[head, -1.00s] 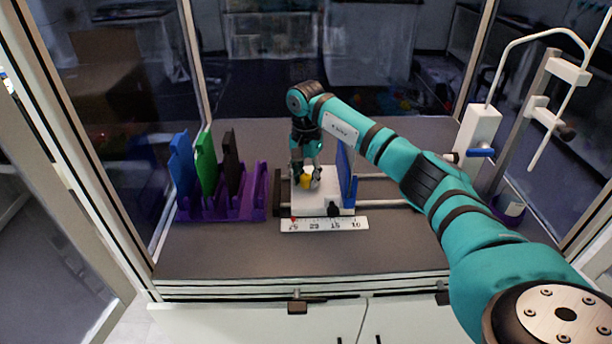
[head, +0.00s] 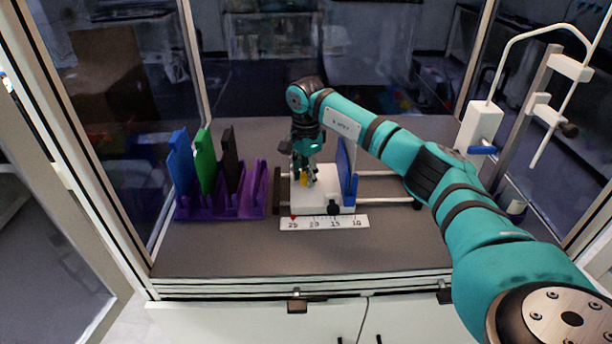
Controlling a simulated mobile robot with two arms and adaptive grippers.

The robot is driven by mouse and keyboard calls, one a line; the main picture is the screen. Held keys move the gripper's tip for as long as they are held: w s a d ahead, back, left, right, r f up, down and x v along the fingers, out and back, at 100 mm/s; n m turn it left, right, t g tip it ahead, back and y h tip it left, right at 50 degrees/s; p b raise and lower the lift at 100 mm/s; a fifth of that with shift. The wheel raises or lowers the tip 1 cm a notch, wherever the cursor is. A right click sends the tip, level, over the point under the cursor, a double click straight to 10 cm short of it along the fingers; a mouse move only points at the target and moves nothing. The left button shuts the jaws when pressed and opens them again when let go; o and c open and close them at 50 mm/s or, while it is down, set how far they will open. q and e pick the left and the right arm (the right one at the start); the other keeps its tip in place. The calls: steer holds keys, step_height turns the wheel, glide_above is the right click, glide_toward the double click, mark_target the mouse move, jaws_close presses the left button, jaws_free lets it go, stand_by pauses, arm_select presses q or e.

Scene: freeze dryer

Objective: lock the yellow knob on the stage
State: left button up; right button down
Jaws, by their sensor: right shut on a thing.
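The yellow knob (head: 303,180) sits on top of the white stage (head: 322,199), near its left side. My right gripper (head: 304,177) points down over the stage and is shut on the knob, which its fingers partly cover. A blue plate (head: 346,172) stands upright at the right side of the stage. A small black knob (head: 333,208) is at the stage's front. My left gripper is not in view.
A purple rack (head: 222,210) at the left holds upright blue (head: 181,165), green (head: 205,163) and black (head: 229,162) plates. A white scale strip (head: 324,222) lies before the stage. A white stand with tubing (head: 478,128) is at the right. The front bench is clear.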

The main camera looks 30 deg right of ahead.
mark_target(306, 175)
steer(key=m, duration=0.6)
steer(key=shift+w+r+m, duration=0.1)
steer(key=shift+m, duration=0.2)
steer(key=m, duration=0.6)
steer(key=shift+b, duration=0.3)
steer(key=shift+m, duration=0.3)
steer(key=c, duration=1)
jaws_free()
step_height(306, 175, up, 12)
steer(key=shift+f, duration=0.1)
